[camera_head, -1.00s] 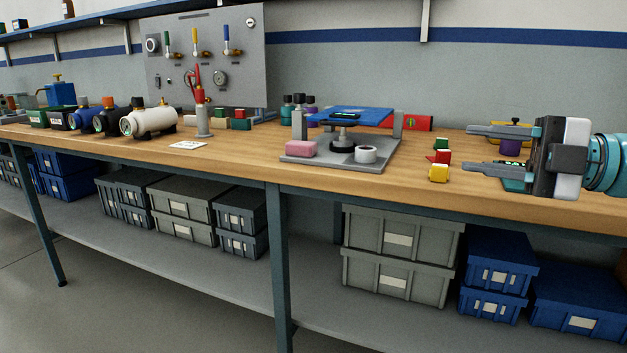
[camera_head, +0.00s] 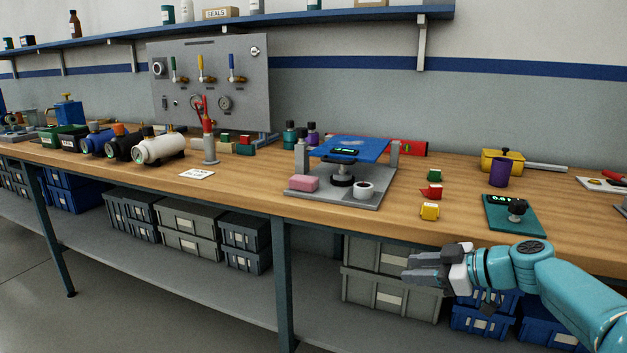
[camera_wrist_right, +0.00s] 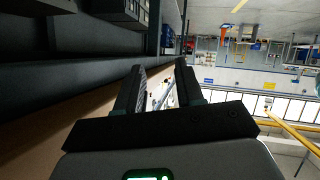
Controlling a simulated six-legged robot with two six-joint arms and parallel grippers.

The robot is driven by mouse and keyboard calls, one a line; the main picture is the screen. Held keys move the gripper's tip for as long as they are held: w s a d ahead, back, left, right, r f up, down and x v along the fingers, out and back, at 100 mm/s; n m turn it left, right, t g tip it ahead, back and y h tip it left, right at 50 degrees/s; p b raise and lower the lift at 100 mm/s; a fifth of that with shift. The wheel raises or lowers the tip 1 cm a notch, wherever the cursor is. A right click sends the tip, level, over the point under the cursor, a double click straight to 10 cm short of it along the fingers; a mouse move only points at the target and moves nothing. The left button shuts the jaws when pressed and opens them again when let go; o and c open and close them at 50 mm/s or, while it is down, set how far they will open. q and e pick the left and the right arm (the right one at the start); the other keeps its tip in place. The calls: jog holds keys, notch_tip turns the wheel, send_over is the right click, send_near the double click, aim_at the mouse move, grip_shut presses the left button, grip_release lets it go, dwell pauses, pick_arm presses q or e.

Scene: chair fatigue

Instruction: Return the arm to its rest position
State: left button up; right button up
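My right arm (camera_head: 560,275) is teal and comes in from the lower right in the head view. Its gripper (camera_head: 408,267) points left, in front of the bench and below the tabletop's front edge. In the right wrist view the gripper's two dark fingers (camera_wrist_right: 160,68) stand apart with background showing between them. The gripper is open and empty, and touches nothing that I can see. My left arm and gripper are not in view.
The wooden bench (camera_head: 400,222) runs behind the gripper. On it are a test stand with a blue plate (camera_head: 350,149), a green scale (camera_head: 520,222), a purple cup (camera_head: 500,172) and small coloured blocks (camera_head: 430,211). Grey bins (camera_head: 385,292) and blue bins stand on the lower shelf.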

jog(key=s+a+f+m+g+h+p, duration=0.2)
jog(key=s+f+m+h+p, duration=0.15)
jog(key=s+f+p, duration=0.35)
jog(key=s+a+f+m+g+h+p, duration=0.15)
jog(key=f+m+p, duration=0.3)
jog(key=f, duration=0.55)
pick_arm(q)
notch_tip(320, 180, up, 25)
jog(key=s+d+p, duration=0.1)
jog(key=p, duration=1)
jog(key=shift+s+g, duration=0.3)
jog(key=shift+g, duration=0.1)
pick_arm(e)
jog(key=s+a+m+g, duration=0.2)
jog(key=s+m, duration=0.1)
jog(key=s, duration=1.1)
jog(key=s+a+f+m+g+h, duration=0.1)
jog(key=s+a+m+g, duration=0.1)
jog(key=s, duration=1.2)
jog(key=shift+a+f+m+h, duration=0.15)
jog(key=shift+a+m+h, duration=0.15)
jog(key=shift+a+m, duration=0.7)
